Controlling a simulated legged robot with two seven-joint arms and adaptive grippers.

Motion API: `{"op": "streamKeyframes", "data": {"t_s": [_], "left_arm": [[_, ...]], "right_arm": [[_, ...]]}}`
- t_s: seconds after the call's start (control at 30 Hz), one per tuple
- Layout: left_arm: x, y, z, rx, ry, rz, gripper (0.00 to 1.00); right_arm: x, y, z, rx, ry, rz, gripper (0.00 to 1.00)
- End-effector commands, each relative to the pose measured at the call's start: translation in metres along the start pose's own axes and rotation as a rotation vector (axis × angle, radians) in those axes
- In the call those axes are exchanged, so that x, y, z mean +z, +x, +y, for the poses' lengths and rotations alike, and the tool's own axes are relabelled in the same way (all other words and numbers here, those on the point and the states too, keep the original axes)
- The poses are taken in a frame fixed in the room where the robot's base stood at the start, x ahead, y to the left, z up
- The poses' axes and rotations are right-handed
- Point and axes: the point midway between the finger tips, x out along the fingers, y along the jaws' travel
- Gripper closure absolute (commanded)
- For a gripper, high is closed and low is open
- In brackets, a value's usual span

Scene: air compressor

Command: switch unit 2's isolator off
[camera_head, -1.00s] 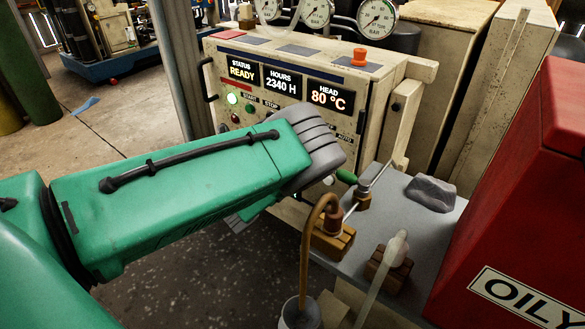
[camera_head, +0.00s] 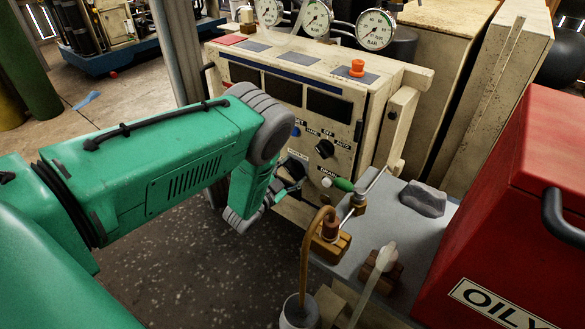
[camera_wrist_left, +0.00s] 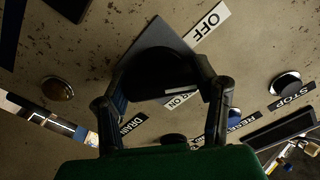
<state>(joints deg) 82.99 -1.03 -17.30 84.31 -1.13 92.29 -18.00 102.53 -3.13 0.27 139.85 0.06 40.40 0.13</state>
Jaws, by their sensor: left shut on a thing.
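The compressor's control panel (camera_head: 345,125) faces me in the head view, and its display windows (camera_head: 328,105) are dark. My left gripper (camera_head: 290,183) is at the panel's lower left, mostly hiding the isolator there. In the left wrist view the isolator knob (camera_wrist_left: 163,78) is black on a dark square plate (camera_wrist_left: 158,34). An OFF label (camera_wrist_left: 206,27) lies at its upper right and an ON label (camera_wrist_left: 180,101) below. My left gripper (camera_wrist_left: 165,85) is shut on the knob, one finger on each side. The knob's pointing direction cannot be told clearly. My right gripper is not in view.
An orange knob (camera_head: 357,68) sits on top. A red OILY bin (camera_head: 500,220) stands at right, a grey bucket (camera_head: 299,312) below.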

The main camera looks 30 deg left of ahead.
Motion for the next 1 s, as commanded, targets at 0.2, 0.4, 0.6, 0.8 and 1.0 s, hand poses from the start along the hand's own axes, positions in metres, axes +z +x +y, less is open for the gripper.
{"op": "streamKeyframes", "data": {"t_s": [0.2,0.4,0.6,0.8,1.0], "left_arm": [[0.002,-0.003,0.003,0.006,-0.207,-0.009,0.75],[0.002,-0.003,0.004,0.007,-0.375,-0.01,0.75],[0.003,-0.003,0.004,0.007,-0.504,-0.01,0.75],[0.003,-0.003,0.004,0.007,-0.585,-0.012,0.75],[0.003,-0.003,0.005,0.007,-0.623,-0.013,0.75]], "right_arm": [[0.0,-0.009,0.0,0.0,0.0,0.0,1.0],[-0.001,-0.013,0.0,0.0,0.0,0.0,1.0],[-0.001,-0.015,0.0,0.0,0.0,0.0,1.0],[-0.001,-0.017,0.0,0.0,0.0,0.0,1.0],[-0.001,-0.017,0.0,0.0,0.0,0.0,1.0]]}}
